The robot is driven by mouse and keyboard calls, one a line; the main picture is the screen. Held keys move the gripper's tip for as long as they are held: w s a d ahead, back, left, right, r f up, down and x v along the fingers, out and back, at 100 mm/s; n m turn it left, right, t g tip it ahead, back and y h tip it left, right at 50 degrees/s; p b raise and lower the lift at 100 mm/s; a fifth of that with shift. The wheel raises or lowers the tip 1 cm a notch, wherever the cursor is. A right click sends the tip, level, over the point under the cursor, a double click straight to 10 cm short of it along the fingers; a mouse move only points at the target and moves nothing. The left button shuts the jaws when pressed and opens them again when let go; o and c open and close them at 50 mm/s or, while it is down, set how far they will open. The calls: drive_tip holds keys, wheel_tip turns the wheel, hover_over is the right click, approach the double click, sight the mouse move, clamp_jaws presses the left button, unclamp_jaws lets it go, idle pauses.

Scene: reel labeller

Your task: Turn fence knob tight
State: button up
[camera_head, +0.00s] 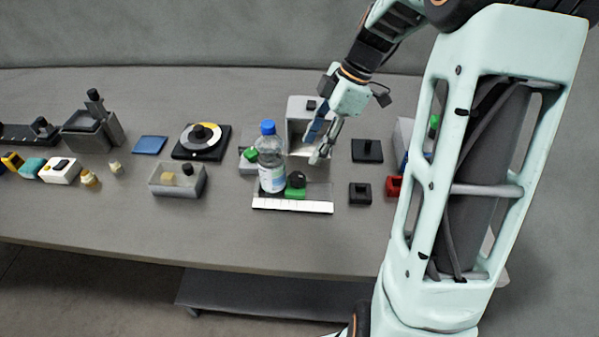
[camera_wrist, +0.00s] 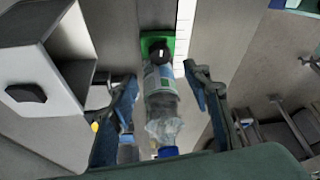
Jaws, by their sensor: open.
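The fence is a green block (camera_head: 295,193) with a round black knob (camera_head: 297,179) on top, behind a white scale strip (camera_head: 305,206). In the wrist view the green block (camera_wrist: 148,42) and dark knob (camera_wrist: 159,52) show at the top, beyond the bottle. A clear bottle (camera_head: 271,165) with a blue cap stands just left of the knob. My gripper (camera_head: 318,150) is open and empty, above and behind the knob, in front of the grey-white housing. In the wrist view the bottle (camera_wrist: 162,105) appears between the open fingers (camera_wrist: 160,78), nothing gripped.
The grey-white open housing (camera_head: 303,104) stands close behind my gripper. Black blocks (camera_head: 367,151) lie to the right. A grey bin (camera_head: 177,181) and a round dial (camera_head: 201,138) are to the left. The table front edge is clear.

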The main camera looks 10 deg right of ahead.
sight(298, 176)
drive_tip(key=x, duration=0.9)
drive_tip(key=shift+a+f, duration=0.15)
drive_tip(key=shift+f, duration=0.05)
drive_tip(key=shift+c, duration=0.3)
drive_tip(key=c, duration=1.1)
drive_tip(key=shift+m+b, duration=0.3)
drive_tip(key=shift+b, duration=0.05)
drive_tip(key=shift+f, duration=0.1)
drive_tip(key=m+t+b, duration=0.1)
drive_tip(key=m+b, duration=0.3)
drive_tip(key=shift+s+f+t, duration=0.1)
drive_tip(key=shift+t, duration=0.3)
drive_tip(key=shift+s+r+m+t+h+b, duration=0.1)
drive_tip(key=shift+m+t+h+b, duration=0.25)
drive_tip(key=shift+m+b, duration=0.55)
drive_tip(key=shift+r+m+t+h+b, duration=0.1)
drive_tip(key=shift+m+t+h+b, duration=0.35)
drive_tip(key=shift+m, duration=0.95)
